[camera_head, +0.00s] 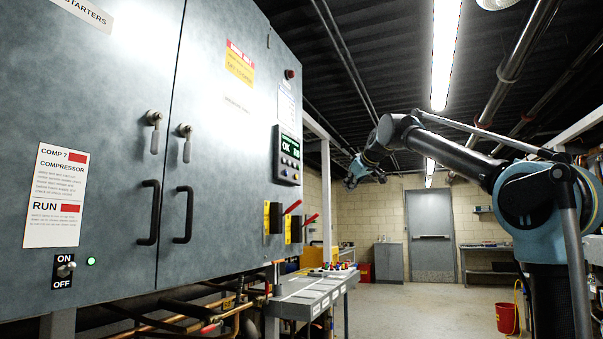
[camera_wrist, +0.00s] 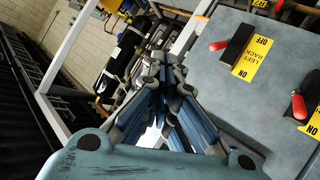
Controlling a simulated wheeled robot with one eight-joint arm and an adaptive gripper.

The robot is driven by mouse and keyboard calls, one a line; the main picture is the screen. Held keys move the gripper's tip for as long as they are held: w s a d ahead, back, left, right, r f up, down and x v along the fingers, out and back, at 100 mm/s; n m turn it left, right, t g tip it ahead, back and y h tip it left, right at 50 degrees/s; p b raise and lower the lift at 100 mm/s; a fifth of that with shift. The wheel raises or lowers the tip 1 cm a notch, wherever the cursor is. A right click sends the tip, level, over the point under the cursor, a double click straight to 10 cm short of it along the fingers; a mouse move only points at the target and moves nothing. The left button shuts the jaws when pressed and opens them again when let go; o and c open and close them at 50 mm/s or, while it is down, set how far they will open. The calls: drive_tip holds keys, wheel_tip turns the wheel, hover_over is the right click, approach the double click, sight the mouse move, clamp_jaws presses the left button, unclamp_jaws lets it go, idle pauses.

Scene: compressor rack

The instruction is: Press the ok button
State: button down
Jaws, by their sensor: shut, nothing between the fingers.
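A small dark control panel (camera_head: 287,155) is mounted on the right part of the grey cabinet front in the head view. Its lit display (camera_head: 287,145) reads "OK", with a few small buttons (camera_head: 289,163) below it; their labels are too small to read. My gripper (camera_head: 351,184) is in the air to the right of the panel, clear of the cabinet. In the wrist view its blue fingers (camera_wrist: 165,68) are closed together with nothing held. The control panel does not show in the wrist view.
The grey cabinet (camera_head: 225,130) carries black door handles (camera_head: 184,214). A grey bench (camera_head: 305,296) stands below. Open floor lies to the right.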

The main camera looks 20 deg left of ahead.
sight(299, 167)
drive_tip(key=a+r+n+y, duration=0.1)
drive_tip(key=a+r, duration=0.6)
drive_tip(key=r, duration=0.1)
drive_tip(key=shift+w+a+n+t+y, duration=0.25)
drive_tip(key=shift+w+n+t+y, duration=0.05)
drive_tip(key=shift+w+t+y, duration=0.15)
drive_tip(key=shift+a, duration=0.1)
drive_tip(key=a, duration=0.8)
drive_tip(key=shift+w+a, duration=0.3)
drive_tip(key=shift+w, duration=0.05)
idle(0.8)
drive_tip(key=shift+a, duration=0.45)
